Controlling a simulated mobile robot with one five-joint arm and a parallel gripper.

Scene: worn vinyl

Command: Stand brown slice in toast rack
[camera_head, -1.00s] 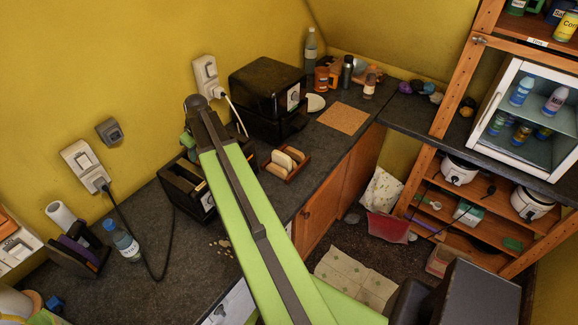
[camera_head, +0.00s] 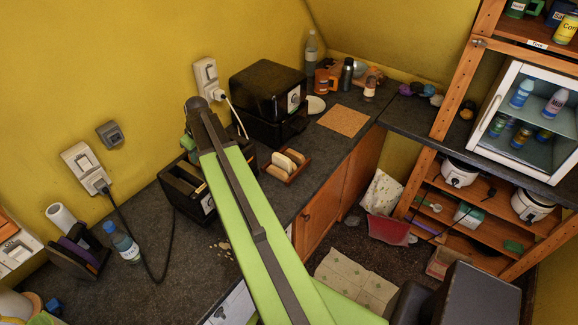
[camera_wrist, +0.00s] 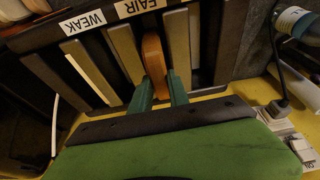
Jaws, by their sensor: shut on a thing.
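In the wrist view, the brown slice (camera_wrist: 153,52) stands on edge between the two green fingers of my gripper (camera_wrist: 160,88), which is shut on it. The slice sits among the slats of a black slotted unit, apparently a toaster, with labels WEAK and FAIR. In the head view this black unit (camera_head: 180,187) stands by the wall; my green arm hides part of it, and the slice cannot be made out there. A small wooden rack (camera_head: 290,180), apparently the toast rack, holds pale slices upright to the right of my arm.
A large black box-shaped appliance (camera_head: 268,100) stands behind the wooden rack. A water bottle (camera_head: 122,242) and a dark holder (camera_head: 79,254) are at the left. A black cable (camera_head: 140,248) loops over the counter. A cork mat (camera_head: 343,120) lies bare at the back right.

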